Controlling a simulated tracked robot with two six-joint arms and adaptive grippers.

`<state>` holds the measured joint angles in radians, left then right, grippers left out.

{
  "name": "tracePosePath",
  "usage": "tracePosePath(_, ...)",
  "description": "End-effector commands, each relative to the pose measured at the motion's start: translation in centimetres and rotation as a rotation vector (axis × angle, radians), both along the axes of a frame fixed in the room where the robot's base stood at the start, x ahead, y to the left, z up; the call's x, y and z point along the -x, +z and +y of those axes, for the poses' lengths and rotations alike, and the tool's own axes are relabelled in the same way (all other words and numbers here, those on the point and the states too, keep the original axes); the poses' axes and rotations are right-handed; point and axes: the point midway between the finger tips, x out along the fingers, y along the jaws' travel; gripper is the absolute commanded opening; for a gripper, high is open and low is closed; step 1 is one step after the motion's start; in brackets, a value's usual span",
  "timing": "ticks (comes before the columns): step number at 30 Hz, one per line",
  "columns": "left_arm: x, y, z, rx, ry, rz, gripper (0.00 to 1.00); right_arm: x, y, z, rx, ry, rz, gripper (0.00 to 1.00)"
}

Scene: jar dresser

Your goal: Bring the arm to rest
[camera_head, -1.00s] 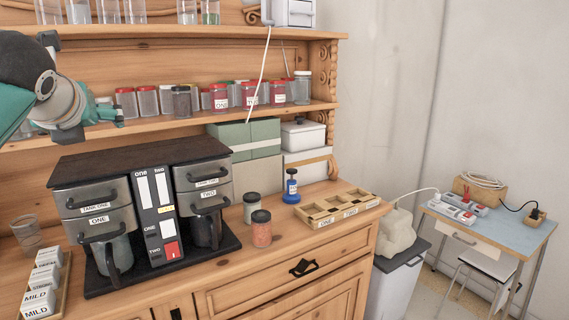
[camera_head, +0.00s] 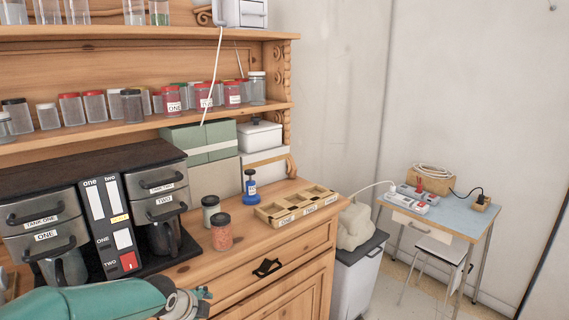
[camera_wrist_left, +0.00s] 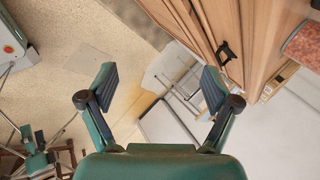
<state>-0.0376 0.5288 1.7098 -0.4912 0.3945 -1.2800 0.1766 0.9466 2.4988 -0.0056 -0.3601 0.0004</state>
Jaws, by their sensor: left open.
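My left arm, teal, comes in low at the bottom left of the head view, in front of the dresser.
A bin (camera_head: 353,285) and small table (camera_head: 455,212) stand right.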

Motion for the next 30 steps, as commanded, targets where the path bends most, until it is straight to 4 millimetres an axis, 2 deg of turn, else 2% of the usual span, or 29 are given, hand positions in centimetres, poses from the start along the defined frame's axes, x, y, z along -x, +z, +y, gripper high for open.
tracePosePath(1, 1.6, -3.5, -0.9, 0.077, 0.072, 0.067, 0.89, 0.0, 0.0, 0.0, 0.0, 0.0, 0.0, 0.89)
tracePosePath(5, 6.2, -10.9, -3.2, 0.286, 0.322, 0.231, 0.89, 0.0, 0.0, 0.0, 0.0, 0.0, 0.0, 0.89)
tracePosePath(6, 8.0, -13.0, -3.9, 0.344, 0.411, 0.286, 0.89, 0.0, 0.0, 0.0, 0.0, 0.0, 0.0, 0.89)
tracePosePath(9, 12.8, -17.8, -5.2, 0.475, 0.658, 0.424, 0.89, 0.0, 0.0, 0.0, 0.0, 0.0, 0.0, 0.89)
tracePosePath(13, 19.8, -22.5, -6.4, 0.596, 1.016, 0.593, 0.89, 0.0, 0.0, 0.0, 0.0, 0.0, 0.0, 0.89)
tracePosePath(15, 23.2, -24.2, -6.8, 0.635, 1.201, 0.664, 0.89, 0.0, 0.0, 0.0, 0.0, 0.0, 0.0, 0.89)
tracePosePath(18, 27.3, -25.6, -7.1, 0.664, 1.42, 0.732, 0.89, 0.0, 0.0, 0.0, 0.0, 0.0, 0.0, 0.89)
tracePosePath(21, 29.8, -26.3, -7.1, 0.675, 1.566, 0.766, 0.89, 0.0, 0.0, 0.0, 0.0, 0.0, 0.0, 0.89)
tracePosePath(24, 30.9, -26.5, -7.0, 0.678, 1.63, 0.777, 0.89, 0.0, 0.0, 0.0, 0.0, 0.0, 0.0, 0.89)
tracePosePath(30, 30.9, -26.5, -7.0, 0.678, 1.63, 0.777, 0.89, 0.0, 0.0, 0.0, 0.0, 0.0, 0.0, 0.89)
